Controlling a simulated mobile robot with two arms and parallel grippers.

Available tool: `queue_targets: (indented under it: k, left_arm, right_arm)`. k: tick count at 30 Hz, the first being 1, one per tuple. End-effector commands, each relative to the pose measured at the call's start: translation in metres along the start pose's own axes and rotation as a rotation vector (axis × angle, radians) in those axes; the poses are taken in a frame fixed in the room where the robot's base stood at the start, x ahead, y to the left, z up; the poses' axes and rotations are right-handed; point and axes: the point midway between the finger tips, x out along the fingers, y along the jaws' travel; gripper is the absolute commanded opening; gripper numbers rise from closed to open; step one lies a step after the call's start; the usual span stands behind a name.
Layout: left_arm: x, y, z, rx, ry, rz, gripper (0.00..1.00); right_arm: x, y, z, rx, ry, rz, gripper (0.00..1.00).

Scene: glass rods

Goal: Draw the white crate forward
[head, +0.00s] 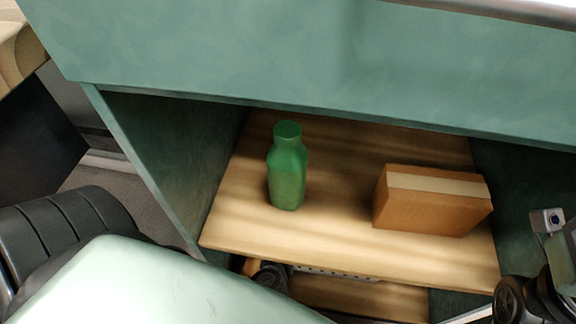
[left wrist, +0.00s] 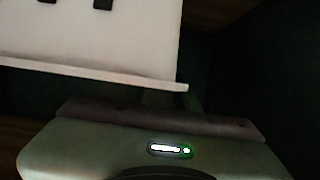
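The white crate (left wrist: 90,40) fills the upper left of the left wrist view, with dark slots in its face and a pale lip along its lower edge. My left gripper's body (left wrist: 110,148), with a small lit indicator, lies below it, apart from the crate in the picture. Its fingertips cannot be made out. In the head view, a dark part of my left arm shows under the shelf's front edge. A pale strip with small holes beside it may be the crate, mostly hidden by the shelf. Dark parts of my right arm show at the right edge; its gripper fingers are not visible.
A wooden shelf (head: 335,245) in a green cabinet (head: 230,55) lies above the lower compartment. A green bottle (head: 287,172) stands upright on its left, and a cardboard box (head: 430,208) sits on its right. The lower compartment is narrow and dark, with a wooden floor (head: 360,296).

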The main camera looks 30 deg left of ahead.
Motion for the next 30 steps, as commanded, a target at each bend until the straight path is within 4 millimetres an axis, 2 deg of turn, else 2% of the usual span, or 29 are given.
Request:
queue_targets:
  k: [9,12,13,30]
  left_arm:
    - [0.0021,0.0001,-0.0004,0.001,0.000,0.001,0.31]
    - [0.0020,0.0001,-0.0004,0.001,0.000,0.001,0.03]
    - [0.0020,0.0001,-0.0004,0.001,0.000,0.001,0.00]
    - [0.0019,0.0000,-0.0004,0.002,0.000,0.000,0.00]
  right_arm:
    - [0.0008,-0.0001,0.0000,0.000,0.001,-0.001,0.36]
    - [0.0008,-0.0002,0.0000,0.000,0.002,-0.001,0.36]
    - [0.0008,-0.0002,0.0000,0.000,0.001,-0.001,0.36]
    - [0.0007,-0.0002,-0.0002,0.000,0.002,-0.001,0.36]
